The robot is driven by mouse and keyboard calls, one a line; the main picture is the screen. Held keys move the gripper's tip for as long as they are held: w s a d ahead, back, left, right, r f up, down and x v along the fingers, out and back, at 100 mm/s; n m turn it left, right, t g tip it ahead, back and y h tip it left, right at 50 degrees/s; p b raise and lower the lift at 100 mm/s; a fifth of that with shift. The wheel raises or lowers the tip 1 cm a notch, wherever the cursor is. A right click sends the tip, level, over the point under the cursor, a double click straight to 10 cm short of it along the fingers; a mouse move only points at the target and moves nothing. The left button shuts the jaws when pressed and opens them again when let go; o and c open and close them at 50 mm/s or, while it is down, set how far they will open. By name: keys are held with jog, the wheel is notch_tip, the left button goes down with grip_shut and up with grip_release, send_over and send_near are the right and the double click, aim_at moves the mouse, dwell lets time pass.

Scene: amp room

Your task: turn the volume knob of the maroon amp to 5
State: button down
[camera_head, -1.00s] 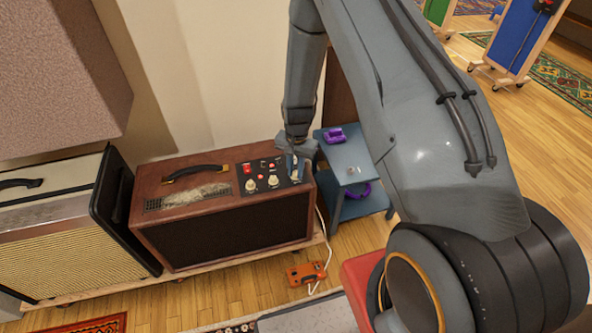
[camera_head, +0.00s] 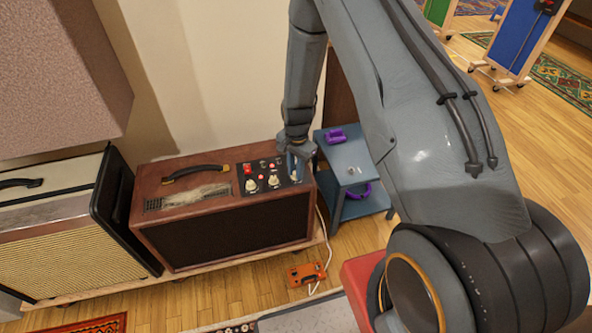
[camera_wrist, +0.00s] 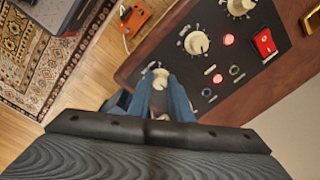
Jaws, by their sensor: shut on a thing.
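The maroon amp (camera_head: 155,182) stands left of centre in the head view, with a dark control panel at the right end of its top. My gripper (camera_head: 295,168) reaches down onto the panel's right end. In the wrist view my gripper (camera_wrist: 160,88) has its two blue fingers shut on a cream knob (camera_wrist: 159,73), the endmost of the row. The fingers and palm hide part of this knob and its scale. Two more cream knobs (camera_wrist: 197,43) show along the row. Their labels are too small to read.
A red rocker switch (camera_wrist: 265,43) and lit red lamps share the panel. A cream amp (camera_head: 60,230) stands close on the left. A small blue table (camera_head: 348,163) with purple things is on the right. An orange box (camera_head: 306,273) lies on the floor in front.

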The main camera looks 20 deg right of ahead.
jog(key=c, duration=1.6)
grip_release()
jog(key=shift+r, duration=0.15)
notch_tip(320, 180, up, 8)
jog(key=shift+s+f+b, duration=0.1)
jog(key=shift+f+b, duration=0.1)
jog(key=shift+b, duration=0.15)
jog(key=s+r+n, duration=0.5)
jog(key=s+r, duration=0.5)
jog(key=r, duration=0.4)
jog(key=s+r+n, duration=0.2)
jog(key=s+r, duration=0.1)
jog(key=s, duration=0.2)
jog(key=s+r+n, duration=0.2)
jog(key=s, duration=0.3)
jog(key=s+r+n, duration=0.1)
jog(key=s+r, duration=0.2)
jog(key=s, duration=0.2)
jog(key=shift+s+d+r+n, duration=0.1)
jog(key=shift+d+r+n, duration=0.2)
jog(key=shift+d+n, duration=0.1)
